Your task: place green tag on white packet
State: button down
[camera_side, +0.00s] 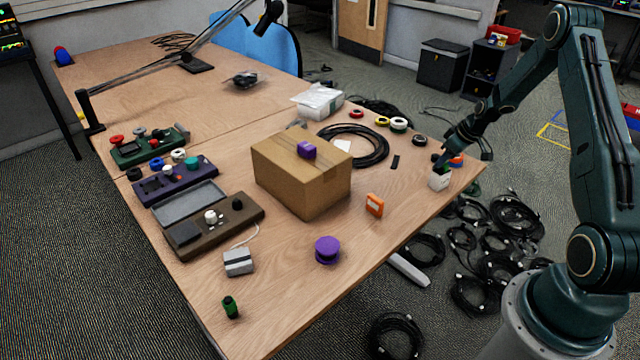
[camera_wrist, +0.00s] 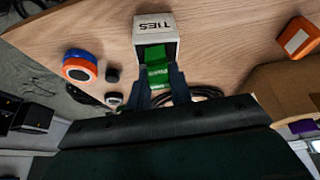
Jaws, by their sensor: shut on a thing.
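The white packet (camera_side: 438,182), marked "TIES" in the wrist view (camera_wrist: 154,25), stands upright near the table's right edge. My gripper (camera_side: 441,163) is right above it, pointing down. In the wrist view my gripper's fingers (camera_wrist: 159,88) are closed on the sides of the green tag (camera_wrist: 157,73). The tag is over the packet's top face. I cannot tell whether it touches the packet. In the side view the tag is mostly hidden by the fingers.
A cardboard box (camera_side: 290,178) with a purple item (camera_side: 306,150) on top stands mid-table. An orange item (camera_side: 374,205) lies between the box and the packet. A blue and orange roll (camera_wrist: 80,67) is close beside the packet. A purple spool (camera_side: 327,250) stands at the front.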

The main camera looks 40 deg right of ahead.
jog(key=shift+f, duration=0.1)
jog(key=c, duration=1.3)
grip_release()
jog(key=shift+o, duration=0.2)
jog(key=v, duration=1.2)
